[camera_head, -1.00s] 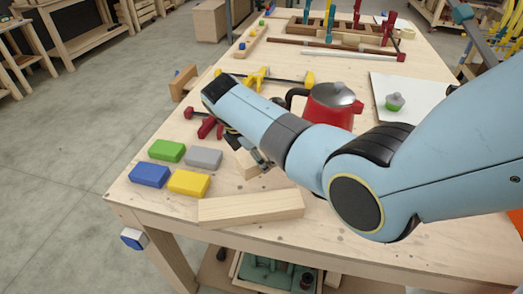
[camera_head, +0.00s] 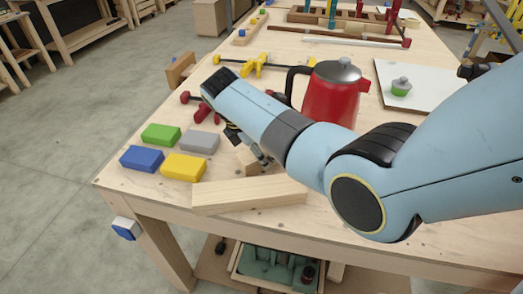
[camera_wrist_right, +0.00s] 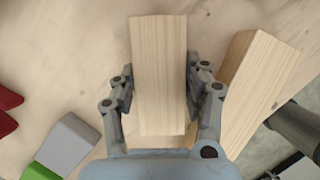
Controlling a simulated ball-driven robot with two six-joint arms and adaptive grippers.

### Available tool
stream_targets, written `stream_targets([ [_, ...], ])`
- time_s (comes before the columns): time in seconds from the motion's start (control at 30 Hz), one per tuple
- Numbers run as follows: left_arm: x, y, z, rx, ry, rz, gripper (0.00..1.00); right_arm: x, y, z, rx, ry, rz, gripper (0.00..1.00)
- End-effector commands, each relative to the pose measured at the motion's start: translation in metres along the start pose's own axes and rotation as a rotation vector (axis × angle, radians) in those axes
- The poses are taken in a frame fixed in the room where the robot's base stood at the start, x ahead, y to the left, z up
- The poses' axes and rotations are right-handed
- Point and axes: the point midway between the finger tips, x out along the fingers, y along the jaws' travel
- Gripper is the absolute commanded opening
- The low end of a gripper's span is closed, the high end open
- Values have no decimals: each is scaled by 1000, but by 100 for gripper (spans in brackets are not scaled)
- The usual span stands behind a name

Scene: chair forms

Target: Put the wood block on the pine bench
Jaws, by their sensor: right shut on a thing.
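The wood block (camera_wrist_right: 158,75) is a pale, straight-grained piece between the two fingers of my right gripper (camera_wrist_right: 160,88) in the right wrist view. The gripper is shut on its sides. In the head view the block (camera_head: 246,158) and the right gripper (camera_head: 252,148) are partly hidden behind my pale blue right arm. They are over the near part of the pine bench (camera_head: 330,213), a pale wooden work table. I cannot tell whether the block touches the top. My left gripper is not in view.
A long pale timber (camera_head: 248,194) lies by the front edge, close to the block. Green, grey, blue and yellow blocks (camera_head: 183,167) lie to the left. A red kettle (camera_head: 333,98), a white board (camera_head: 425,88) and yellow clamp (camera_head: 255,66) are farther back.

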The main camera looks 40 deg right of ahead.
Motion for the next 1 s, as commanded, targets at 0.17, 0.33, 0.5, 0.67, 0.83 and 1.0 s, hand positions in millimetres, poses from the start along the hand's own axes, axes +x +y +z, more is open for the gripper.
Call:
stream_targets([
  [0.17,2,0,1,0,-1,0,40,3,0,-1,0,0,0,11],
  [0.33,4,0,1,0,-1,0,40,6,0,-2,0,0,1,11],
  [0.5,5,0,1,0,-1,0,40,9,0,-4,1,0,1,11],
  [0.67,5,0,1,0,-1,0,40,10,0,-4,1,0,1,58],
  [0.83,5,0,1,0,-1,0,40,10,0,-4,0,0,0,74],
  [1.0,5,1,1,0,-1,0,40,10,0,-4,0,0,0,74],
])
